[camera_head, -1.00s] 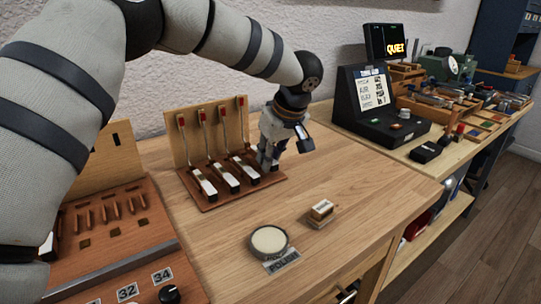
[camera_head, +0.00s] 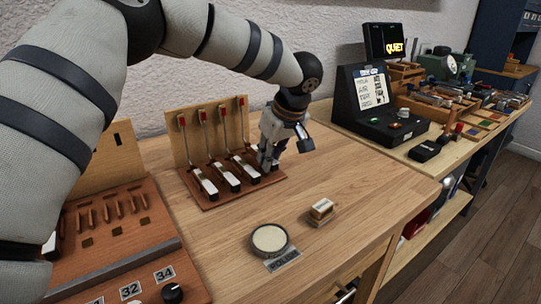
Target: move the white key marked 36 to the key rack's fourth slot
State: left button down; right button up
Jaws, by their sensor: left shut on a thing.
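The key rack (camera_head: 207,123) stands on the bench, a wooden back panel on a reddish base with several red-tipped wires. Three white keys, the left one (camera_head: 205,185), the middle one (camera_head: 226,176) and the right one (camera_head: 246,169), lie side by side in its base. My left gripper (camera_head: 268,165) points down at the rack's right end, right of these keys, where the fourth slot lies. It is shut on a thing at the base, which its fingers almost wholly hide. I take this for the white key; no 36 can be read. My right gripper is not in view.
A reddish board (camera_head: 115,238) with labels 32 and 34 is at the left, partly behind my arm. A round polish tin (camera_head: 270,239) and a small wooden block (camera_head: 321,209) stand in front of the rack. A black display unit (camera_head: 375,108) stands to the right.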

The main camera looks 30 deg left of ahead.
pick_arm(q)
jog(key=shift+f, duration=0.45)
dwell(1.0)
jog(key=c, duration=1.5)
grip_release()
jog(key=shift+o, duration=0.2)
jog(key=shift+r+p, duration=0.55)
jog(key=shift+r, duration=2.95)
